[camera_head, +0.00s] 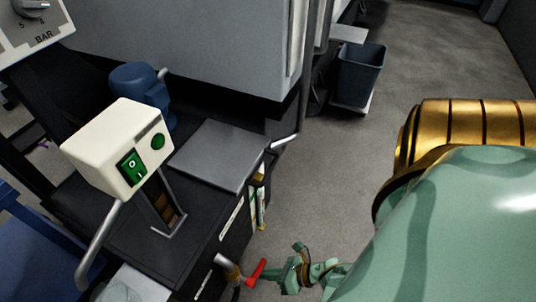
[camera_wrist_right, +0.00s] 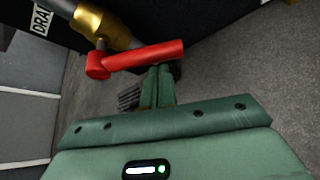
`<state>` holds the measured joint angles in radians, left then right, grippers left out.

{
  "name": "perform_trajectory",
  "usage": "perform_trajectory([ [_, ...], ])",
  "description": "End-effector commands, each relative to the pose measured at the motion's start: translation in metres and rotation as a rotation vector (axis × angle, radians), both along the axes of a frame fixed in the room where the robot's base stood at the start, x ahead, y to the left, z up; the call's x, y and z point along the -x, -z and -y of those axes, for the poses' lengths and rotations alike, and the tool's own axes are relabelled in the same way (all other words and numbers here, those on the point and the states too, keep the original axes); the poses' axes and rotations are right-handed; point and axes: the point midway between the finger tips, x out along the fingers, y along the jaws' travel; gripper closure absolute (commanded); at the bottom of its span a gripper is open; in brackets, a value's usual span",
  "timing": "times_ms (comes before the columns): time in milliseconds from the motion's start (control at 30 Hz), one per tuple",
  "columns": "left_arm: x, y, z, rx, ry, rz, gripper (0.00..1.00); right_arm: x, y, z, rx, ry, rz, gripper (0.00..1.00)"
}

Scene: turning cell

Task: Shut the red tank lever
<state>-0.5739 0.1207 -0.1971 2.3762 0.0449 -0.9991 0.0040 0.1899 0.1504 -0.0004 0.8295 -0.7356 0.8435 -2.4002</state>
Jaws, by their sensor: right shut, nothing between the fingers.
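The red tank lever (camera_head: 256,273) sits at the end of a short pipe low on the cabinet's side in the head view. In the right wrist view the lever (camera_wrist_right: 145,57) runs from its pivot at left out to the right, at an angle to the pipe with its brass fitting (camera_wrist_right: 98,20). My right gripper (camera_head: 276,279) is just right of the lever, with its fingers shut and empty. In the right wrist view its fingertips (camera_wrist_right: 160,70) reach up to the lever's outer half; I cannot tell whether they touch it. My left gripper is not in view.
A white label (camera_wrist_right: 40,20) reading "DRA" is beside the pipe. The dark cabinet (camera_head: 190,255) carries a cream control box (camera_head: 110,140) with green buttons. A blue-grey bin (camera_head: 362,75) stands farther back.

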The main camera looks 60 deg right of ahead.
Motion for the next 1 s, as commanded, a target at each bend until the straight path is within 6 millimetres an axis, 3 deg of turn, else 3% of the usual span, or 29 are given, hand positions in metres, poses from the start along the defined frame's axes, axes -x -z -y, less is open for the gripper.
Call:
perform_trajectory([
  [1000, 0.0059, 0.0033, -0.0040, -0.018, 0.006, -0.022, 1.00, -0.0006, -0.0085, 0.0045, 0.089, 0.000, 0.007, 1.00],
])
